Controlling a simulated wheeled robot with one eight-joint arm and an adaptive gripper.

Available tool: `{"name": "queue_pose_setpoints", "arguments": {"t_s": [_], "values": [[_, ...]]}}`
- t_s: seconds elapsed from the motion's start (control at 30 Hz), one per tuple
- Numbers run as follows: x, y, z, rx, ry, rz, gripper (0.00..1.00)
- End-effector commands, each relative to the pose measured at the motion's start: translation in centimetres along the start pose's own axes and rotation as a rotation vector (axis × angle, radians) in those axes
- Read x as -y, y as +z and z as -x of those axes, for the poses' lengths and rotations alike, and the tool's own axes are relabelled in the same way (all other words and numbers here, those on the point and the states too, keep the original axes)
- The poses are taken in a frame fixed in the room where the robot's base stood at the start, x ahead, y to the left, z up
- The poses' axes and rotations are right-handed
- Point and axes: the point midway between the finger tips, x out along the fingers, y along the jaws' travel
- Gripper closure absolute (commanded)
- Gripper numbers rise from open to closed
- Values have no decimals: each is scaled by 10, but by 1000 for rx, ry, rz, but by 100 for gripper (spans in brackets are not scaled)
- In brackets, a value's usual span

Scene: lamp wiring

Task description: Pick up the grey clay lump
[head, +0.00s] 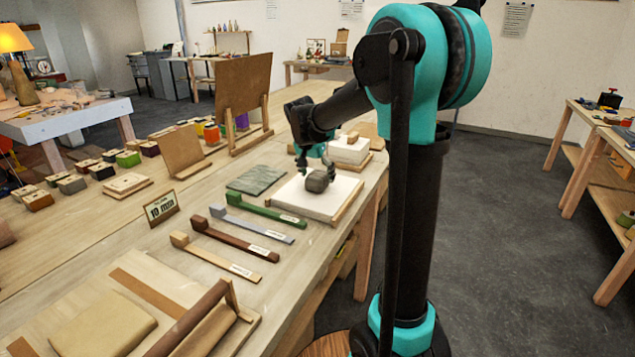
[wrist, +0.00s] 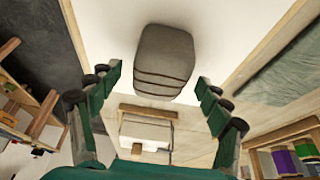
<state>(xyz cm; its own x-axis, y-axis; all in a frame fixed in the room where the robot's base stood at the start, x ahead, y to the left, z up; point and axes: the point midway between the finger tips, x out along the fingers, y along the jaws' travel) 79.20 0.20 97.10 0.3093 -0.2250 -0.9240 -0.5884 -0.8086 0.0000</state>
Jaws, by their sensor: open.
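The grey clay lump (head: 318,180) sits on a white board with a wooden edge (head: 290,199) on the workbench. In the wrist view the lump (wrist: 165,62) is a rounded grey block with dark lines across its lower part. My gripper (head: 311,176) is at the lump in the head view. In the wrist view my gripper (wrist: 160,90) has its fingers spread wide, one to each side of the lump's near end, with gaps between them and it. I cannot tell its exact height over the board.
A green marbled slab (head: 256,179) lies left of the board. Green, grey, brown and tan labelled tools (head: 258,213) lie in front. White blocks (head: 350,150) stand behind on the right. A wooden panel (head: 243,97) stands upright farther back.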

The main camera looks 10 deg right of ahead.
Motion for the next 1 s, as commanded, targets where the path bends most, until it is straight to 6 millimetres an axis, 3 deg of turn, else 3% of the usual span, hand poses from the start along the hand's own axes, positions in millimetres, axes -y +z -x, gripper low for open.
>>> {"name": "queue_pose_setpoints", "arguments": {"t_s": [0.33,0.9,1.0], "values": [[0,0,-9,0,0,0,22],[0,0,-9,0,0,1,93],[0,0,-9,0,0,1,100]]}}
